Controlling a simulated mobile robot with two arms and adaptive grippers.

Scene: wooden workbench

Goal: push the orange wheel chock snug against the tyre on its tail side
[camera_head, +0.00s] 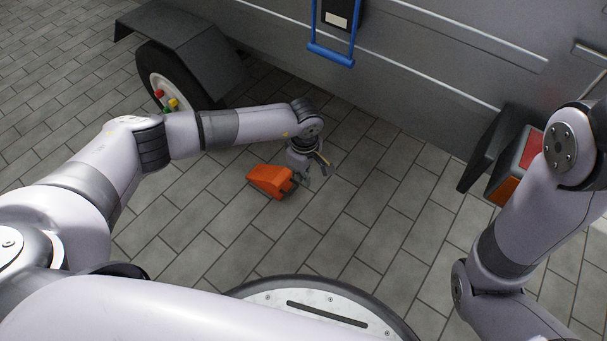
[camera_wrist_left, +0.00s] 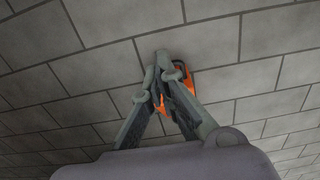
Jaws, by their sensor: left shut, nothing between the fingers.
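The orange wheel chock (camera_head: 268,181) lies on the paved floor, to the right of the tyre (camera_head: 165,78) and nearer to me, with a clear gap between them. My left gripper (camera_head: 313,174) is shut and empty, low at the chock's right end. In the left wrist view the shut fingertips (camera_wrist_left: 166,66) cover part of the chock (camera_wrist_left: 181,82). I cannot tell whether they touch it. The tyre stands under a dark fender, partly behind my left arm. My right arm is at the right, but its gripper is out of view.
The grey trailer side (camera_head: 420,80) runs along the back, with a blue-handled fitting (camera_head: 331,55) on it. A red and orange tail lamp (camera_head: 515,165) is at the right. Red, yellow and green pieces (camera_head: 173,103) show on the wheel. Floor around the chock is clear.

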